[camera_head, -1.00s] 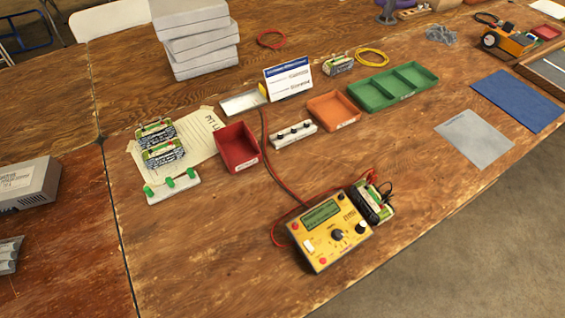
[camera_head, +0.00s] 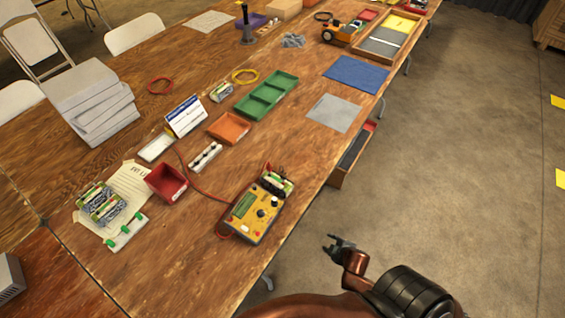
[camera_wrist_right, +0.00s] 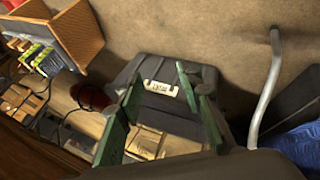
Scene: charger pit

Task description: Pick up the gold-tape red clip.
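A small red clip (camera_head: 267,167) shows at the battery pack (camera_head: 276,182) beside the yellow meter (camera_head: 253,212). Its gold tape is too small to make out. Red and dark leads run around the meter. My right gripper (camera_head: 336,244) is off the table's front edge, over the floor, to the right of the meter and apart from it. In the right wrist view its green-sided fingers (camera_wrist_right: 165,105) stand apart with nothing held between them. My left gripper is not in view.
On the table stand a red bin (camera_head: 166,183), an orange tray (camera_head: 229,128), a green tray (camera_head: 266,95), a strip with knobs (camera_head: 205,157) and a grey mat (camera_head: 334,113). A drawer (camera_head: 352,155) juts out below the front edge.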

